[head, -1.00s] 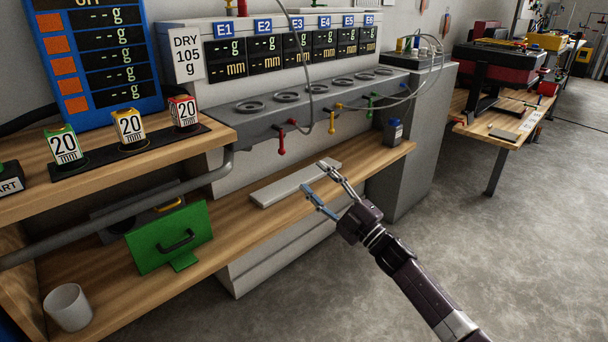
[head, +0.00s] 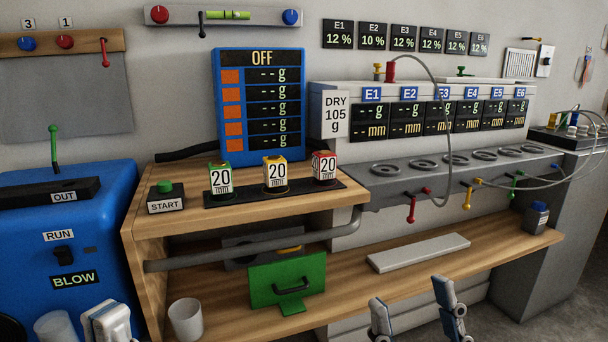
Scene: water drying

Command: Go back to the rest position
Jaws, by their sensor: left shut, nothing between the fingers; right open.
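My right gripper (head: 413,300) shows at the bottom of the head view, right of the middle. Its two fingers are spread apart with nothing between them, in front of the wooden bench. My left gripper (head: 107,318) shows at the bottom left edge, shut and empty, in front of the blue machine (head: 75,215). Only the ends of both grippers are in view; the arms are out of the picture.
A white cup (head: 186,319) and a green panel with a handle (head: 272,283) are on the lower bench (head: 385,284), with a pale flat slab (head: 420,252). Three marked samples stand on the upper shelf, the middle one yellow-topped (head: 275,174). A dark blue bottle (head: 536,217) stands at the bench's right end.

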